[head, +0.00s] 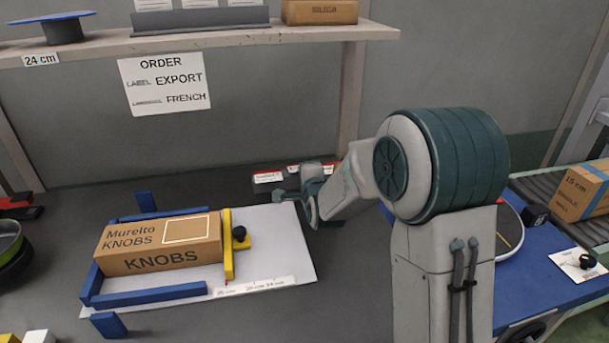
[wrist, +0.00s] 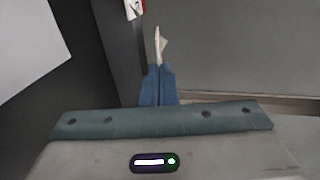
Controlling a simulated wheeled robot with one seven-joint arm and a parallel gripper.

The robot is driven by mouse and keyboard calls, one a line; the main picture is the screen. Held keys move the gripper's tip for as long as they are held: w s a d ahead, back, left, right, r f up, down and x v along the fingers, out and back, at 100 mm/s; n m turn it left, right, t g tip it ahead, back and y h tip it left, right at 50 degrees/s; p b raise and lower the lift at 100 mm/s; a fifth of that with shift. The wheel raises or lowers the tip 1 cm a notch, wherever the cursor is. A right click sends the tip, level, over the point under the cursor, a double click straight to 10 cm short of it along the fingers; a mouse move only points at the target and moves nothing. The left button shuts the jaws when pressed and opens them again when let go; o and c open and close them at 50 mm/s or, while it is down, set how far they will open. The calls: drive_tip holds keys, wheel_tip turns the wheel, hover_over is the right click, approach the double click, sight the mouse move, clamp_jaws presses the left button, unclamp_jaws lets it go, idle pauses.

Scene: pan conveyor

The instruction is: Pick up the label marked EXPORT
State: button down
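My gripper (wrist: 158,72) has its blue fingers together, with a thin pale piece (wrist: 158,42) standing out from their tips. It looks like a label seen nearly edge-on, and its print cannot be read. Neither label's wording is legible. The order sheet (head: 165,83) reads label EXPORT, language FRENCH.
A Murelto KNOBS carton (head: 160,258) sits on the white board (head: 290,240) between blue rails (head: 160,294) and a yellow stop (head: 228,262). A shelf (head: 230,38) hangs above. A blue surface (head: 550,270) and a conveyor with another carton (head: 588,190) are at right.

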drive_tip(key=r+v, duration=0.2)
drive_tip(key=v, duration=1.2)
drive_tip(key=shift+s+r, duration=0.1)
drive_tip(key=shift+s, duration=0.05)
